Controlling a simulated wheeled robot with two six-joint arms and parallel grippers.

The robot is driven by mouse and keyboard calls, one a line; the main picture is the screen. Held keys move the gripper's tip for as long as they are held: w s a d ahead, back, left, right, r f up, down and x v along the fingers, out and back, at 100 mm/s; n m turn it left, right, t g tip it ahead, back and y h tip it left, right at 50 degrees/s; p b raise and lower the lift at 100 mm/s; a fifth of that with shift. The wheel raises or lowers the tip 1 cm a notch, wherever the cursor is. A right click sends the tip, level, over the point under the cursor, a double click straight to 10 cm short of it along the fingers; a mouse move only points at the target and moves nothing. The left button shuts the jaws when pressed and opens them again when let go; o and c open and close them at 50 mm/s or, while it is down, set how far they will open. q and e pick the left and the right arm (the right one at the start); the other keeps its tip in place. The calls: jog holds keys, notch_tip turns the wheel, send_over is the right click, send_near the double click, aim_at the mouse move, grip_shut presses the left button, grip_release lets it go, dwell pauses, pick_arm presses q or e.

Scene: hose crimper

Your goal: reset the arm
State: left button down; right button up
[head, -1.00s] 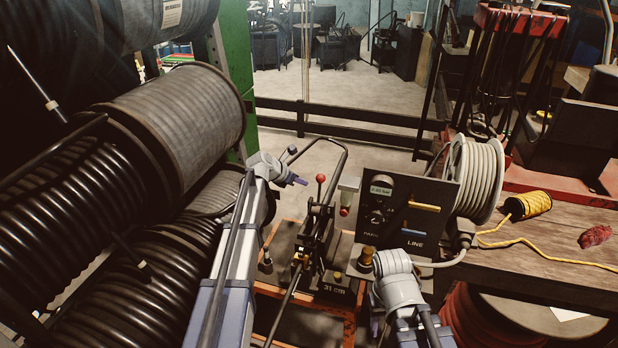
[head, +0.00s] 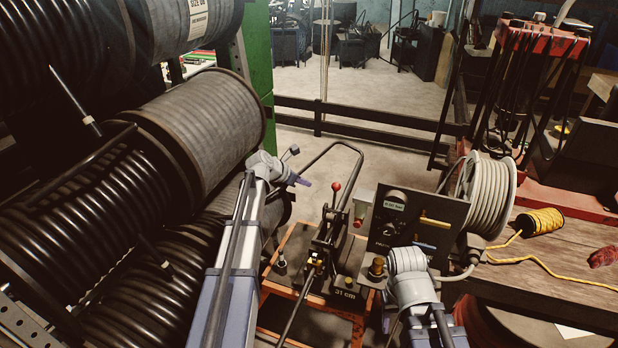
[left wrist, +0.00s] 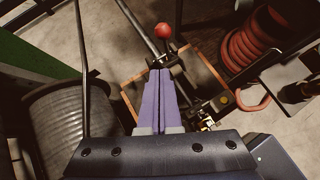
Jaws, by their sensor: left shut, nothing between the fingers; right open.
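My left gripper (head: 303,182) is shut and empty, with its purple fingertips in the air above the crimping machine. In the left wrist view its two purple fingers (left wrist: 160,100) lie flat together, just below the red lever knob (left wrist: 163,31). My right arm comes in from the bottom, its grey wrist in front of the machine's control panel. Only a small purplish part of my right gripper (head: 386,318) shows beside that wrist; the rest is hidden. The crimper (head: 322,245), with its red-knobbed lever, stands on an orange frame between the arms.
Black hose reels (head: 90,210) and a grey reel (head: 215,125) fill the left side, close to my left arm. A control panel (head: 415,215), a pale hose reel (head: 488,195) and a wooden bench (head: 560,265) with yellow cord (head: 541,221) are at right. Open floor lies behind the railing.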

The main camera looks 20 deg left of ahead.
pick_arm(q)
jog(key=s+d+f+m+g, duration=0.2)
jog(key=s+d+f+m, duration=0.1)
jog(key=s+d+m, duration=0.55)
jog(key=s+d+f+m+g, duration=0.2)
jog(key=s+d+m+g, duration=0.1)
jog(key=s+d+m, duration=0.5)
jog(key=s+d+f+m+g+y, duration=0.1)
jog(key=s+d+m+y, duration=0.2)
jog(key=s+m, duration=0.5)
jog(key=s+d+f+m+g+y, duration=0.1)
jog(key=s+d+m+g+y, duration=0.1)
jog(key=s+m, duration=0.7)
jog(key=shift+s+d+f+g+y+b, duration=0.35)
jog(key=shift+s+d+y, duration=0.15)
jog(key=shift+s+d, duration=0.6)
jog(key=shift+s+a, duration=0.15)
jog(key=shift+a, duration=0.05)
